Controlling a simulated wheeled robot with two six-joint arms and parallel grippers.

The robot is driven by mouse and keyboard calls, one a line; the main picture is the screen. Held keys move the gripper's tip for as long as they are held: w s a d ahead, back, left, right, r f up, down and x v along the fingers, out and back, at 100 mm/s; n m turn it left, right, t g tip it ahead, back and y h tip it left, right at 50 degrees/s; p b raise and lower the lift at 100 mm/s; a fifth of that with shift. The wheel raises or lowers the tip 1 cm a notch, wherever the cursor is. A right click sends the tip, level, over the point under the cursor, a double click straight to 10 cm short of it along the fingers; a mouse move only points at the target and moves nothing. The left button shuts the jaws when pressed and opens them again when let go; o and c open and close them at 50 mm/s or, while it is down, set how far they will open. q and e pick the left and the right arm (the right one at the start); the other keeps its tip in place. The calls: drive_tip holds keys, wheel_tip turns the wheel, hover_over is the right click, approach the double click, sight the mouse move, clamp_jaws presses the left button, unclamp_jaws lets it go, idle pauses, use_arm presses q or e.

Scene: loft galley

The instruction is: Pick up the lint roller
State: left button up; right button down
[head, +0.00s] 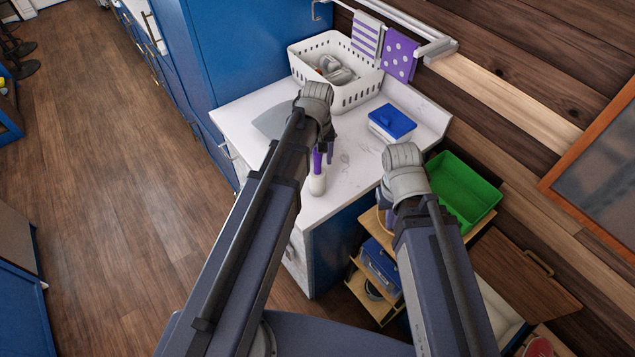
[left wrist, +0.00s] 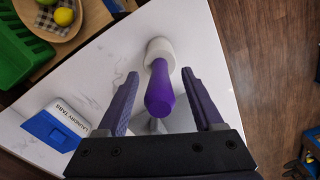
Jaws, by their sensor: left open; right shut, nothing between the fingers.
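The lint roller (head: 317,185) is on the white counter near its front edge, with a white roller end and a purple handle. It appears to stand upright, handle up; it also shows in the left wrist view (left wrist: 159,92). My left gripper (head: 325,150) is open, with its fingers on either side of the purple handle in the left wrist view and a gap on both sides. The left arm partly covers this area in the head view. My right gripper (head: 387,207) is shut and empty, right of the counter and mostly hidden by its own arm.
A blue-lidded laundry tabs box (head: 392,122) stands on the counter (head: 240,117). A white perforated basket (head: 350,97) is at the back. A green bin (head: 465,190) is on a wooden shelf at the right. A fruit plate (left wrist: 75,30) shows in the left wrist view.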

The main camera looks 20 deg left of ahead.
use_arm(q)
drive_tip(key=shift+f, duration=0.7)
drive_tip(key=shift+r, duration=0.1)
clamp_jaws()
idle(0.8)
